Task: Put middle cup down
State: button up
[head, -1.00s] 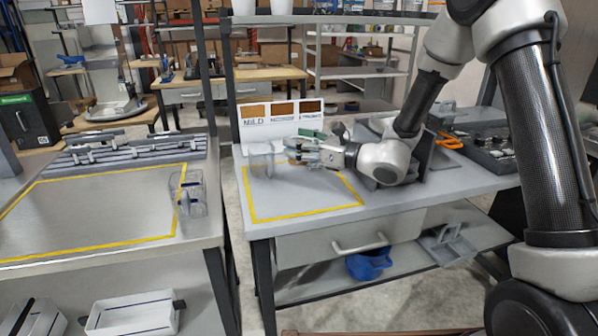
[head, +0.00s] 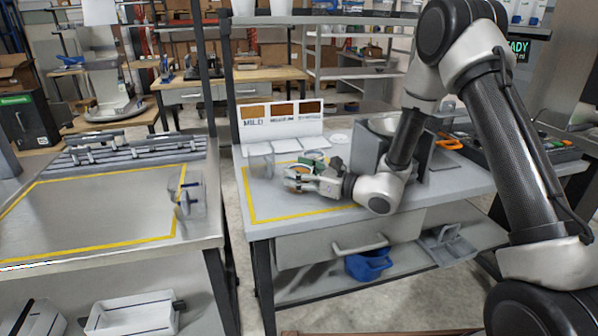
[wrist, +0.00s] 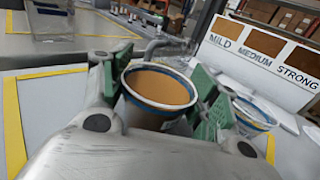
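A cup of brown liquid (wrist: 160,88) with a blue band under its rim sits between the green pads of my gripper (wrist: 158,92). The pads flank it closely on both sides, so the gripper appears shut on it. The cup is upright or nearly so. In the head view my gripper (head: 298,178) is low over the yellow-outlined area (head: 304,213) of the right table; I cannot tell whether the cup's base touches the top. A second, similar cup (wrist: 252,112) stands just behind, to the right in the wrist view.
A clear container (head: 260,162) stands at the left of the outlined area. A sign (head: 281,122) reading mild, medium, strong stands behind, with white cards (head: 286,146) before it. Grey equipment (head: 370,150) is at the right. The front of the outlined area is clear.

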jog(key=o, duration=0.3)
jog(key=shift+r, duration=0.1)
